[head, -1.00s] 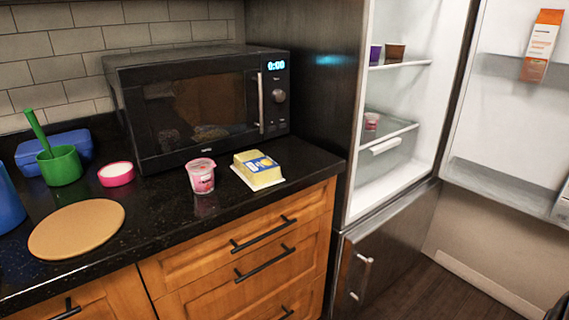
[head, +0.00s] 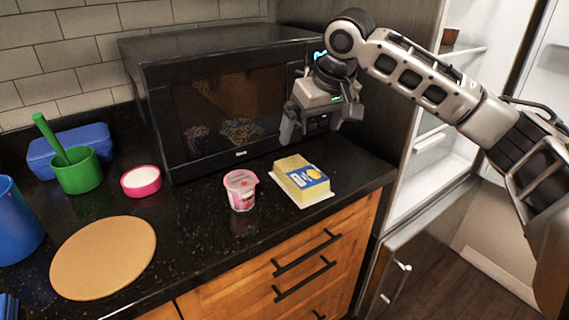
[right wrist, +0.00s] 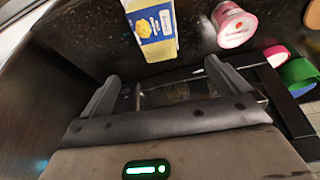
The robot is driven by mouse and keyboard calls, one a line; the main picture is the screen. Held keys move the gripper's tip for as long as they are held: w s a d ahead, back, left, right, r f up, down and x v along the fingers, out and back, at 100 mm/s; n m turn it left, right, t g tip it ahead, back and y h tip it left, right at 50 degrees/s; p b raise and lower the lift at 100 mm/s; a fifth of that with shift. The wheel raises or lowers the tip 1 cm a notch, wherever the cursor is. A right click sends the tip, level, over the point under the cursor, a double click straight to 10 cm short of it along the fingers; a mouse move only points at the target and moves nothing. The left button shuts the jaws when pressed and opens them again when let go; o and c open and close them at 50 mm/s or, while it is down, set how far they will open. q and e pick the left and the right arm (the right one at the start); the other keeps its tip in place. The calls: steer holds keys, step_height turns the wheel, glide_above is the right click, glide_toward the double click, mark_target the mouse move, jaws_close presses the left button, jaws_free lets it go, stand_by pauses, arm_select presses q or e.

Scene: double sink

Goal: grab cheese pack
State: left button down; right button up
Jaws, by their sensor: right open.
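The cheese pack (head: 301,178) is a yellow block with a blue label on a white tray, lying on the black counter in front of the microwave. It also shows at the top of the right wrist view (right wrist: 152,30). My right gripper (head: 309,140) is open and empty, above the counter near the microwave's front, behind and above the pack and apart from it. Its two fingers (right wrist: 160,85) show in the right wrist view with nothing between them. My left gripper is not in view.
A pink yogurt cup (head: 240,190) stands just left of the pack. The microwave (head: 225,95) is close behind my right gripper. A pink dish (head: 141,181), green pot (head: 78,172) and round board (head: 104,257) lie left. The fridge (head: 425,185) stands open at right.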

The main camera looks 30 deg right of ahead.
steer(key=f, duration=0.3)
steer(key=shift+w+d+f, duration=0.1)
steer(key=shift+w+f, duration=0.15)
steer(key=shift+f, duration=0.1)
glide_above(301, 170)
steer(key=s, duration=0.2)
steer(key=f, duration=0.4)
steer(key=shift+a+f, duration=0.1)
steer(key=shift+a, duration=0.15)
steer(key=shift+x, duration=0.85)
steer(key=x, duration=0.3)
steer(key=shift+d+f, duration=0.2)
steer(key=shift+f, duration=0.15)
steer(key=shift+w+f, duration=0.15)
steer(key=shift+f, duration=0.25)
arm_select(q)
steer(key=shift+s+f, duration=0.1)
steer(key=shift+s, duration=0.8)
